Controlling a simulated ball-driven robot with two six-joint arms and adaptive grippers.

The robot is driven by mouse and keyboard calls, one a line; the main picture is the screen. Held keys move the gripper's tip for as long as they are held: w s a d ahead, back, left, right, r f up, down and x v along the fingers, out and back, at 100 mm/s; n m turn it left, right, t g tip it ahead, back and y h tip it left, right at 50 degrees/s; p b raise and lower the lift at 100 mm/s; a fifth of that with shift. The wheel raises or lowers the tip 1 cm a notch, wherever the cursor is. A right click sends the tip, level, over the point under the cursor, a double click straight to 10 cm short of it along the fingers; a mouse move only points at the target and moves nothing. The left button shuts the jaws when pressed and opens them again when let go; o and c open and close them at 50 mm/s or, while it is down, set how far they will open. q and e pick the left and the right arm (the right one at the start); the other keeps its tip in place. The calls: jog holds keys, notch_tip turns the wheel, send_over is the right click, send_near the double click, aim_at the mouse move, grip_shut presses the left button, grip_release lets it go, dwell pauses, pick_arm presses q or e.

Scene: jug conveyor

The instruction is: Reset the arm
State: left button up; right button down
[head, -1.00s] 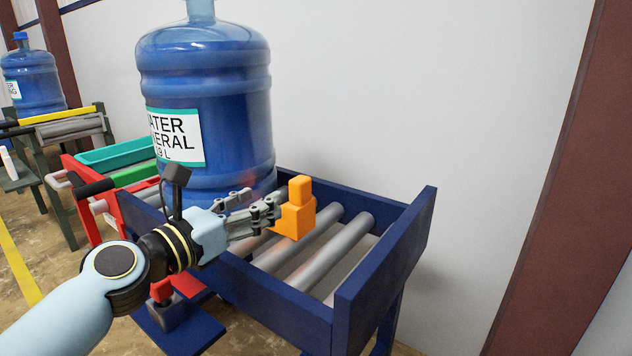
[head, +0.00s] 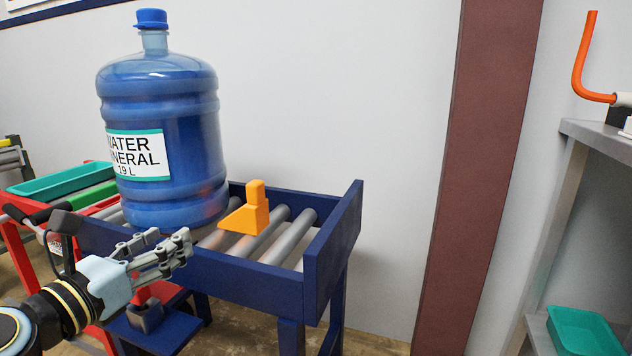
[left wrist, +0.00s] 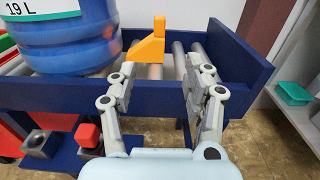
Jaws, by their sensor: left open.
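My left gripper (head: 166,253) is open and empty, in front of the near rail of the blue roller conveyor (head: 236,270). In the left wrist view its two fingers (left wrist: 160,75) stand apart with nothing between them. An orange stepped block (head: 248,211) sits on the conveyor beyond the gripper, apart from it; it also shows in the left wrist view (left wrist: 148,42). A large blue water jug (head: 172,95) with a blue cap stands upright on the rollers, left of the block. My right gripper is not in view.
A red conveyor section with a teal tray (head: 60,180) stands at the left. A red block (left wrist: 87,134) sits low below the conveyor. A grey shelf (head: 594,140) with an orange bent bar (head: 582,62) stands at the right, a teal bin (head: 585,332) low on it.

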pick_arm(q)
jog(key=s+a+f+m+g+y+p, duration=0.1)
jog(key=s+f+m+g+y+p, duration=0.15)
jog(key=s+f, duration=0.5)
jog(key=s+a+f+m+g+y+p, duration=0.1)
jog(key=s+a+f+m+g+p, duration=0.3)
jog(key=f, duration=0.7)
jog(key=s+d+f+m+g+y+p, duration=0.1)
jog(key=s+f+g+p, duration=0.1)
jog(key=s+f, duration=0.6)
jog(key=s+a+f+m+g+y+p, duration=0.1)
jog(key=s+f+m+g, duration=0.1)
jog(key=s+f+m, duration=0.3)
jog(key=s+a+f+m+g, duration=0.1)
jog(key=s+f+m+g, duration=0.2)
jog(key=s+m, duration=0.8)
jog(key=s+a+f+m+g+y+p, duration=0.1)
jog(key=s+f+m+g, duration=0.2)
jog(key=s, duration=1.5)
jog(key=shift+s+a+f+m+y+p, duration=0.3)
jog(key=shift+f+m, duration=1.5)
jog(key=shift+m, duration=1.15)
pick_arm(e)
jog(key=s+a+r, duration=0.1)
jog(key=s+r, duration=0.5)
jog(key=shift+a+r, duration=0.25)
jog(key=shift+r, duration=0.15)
pick_arm(q)
jog(key=shift+c, duration=0.3)
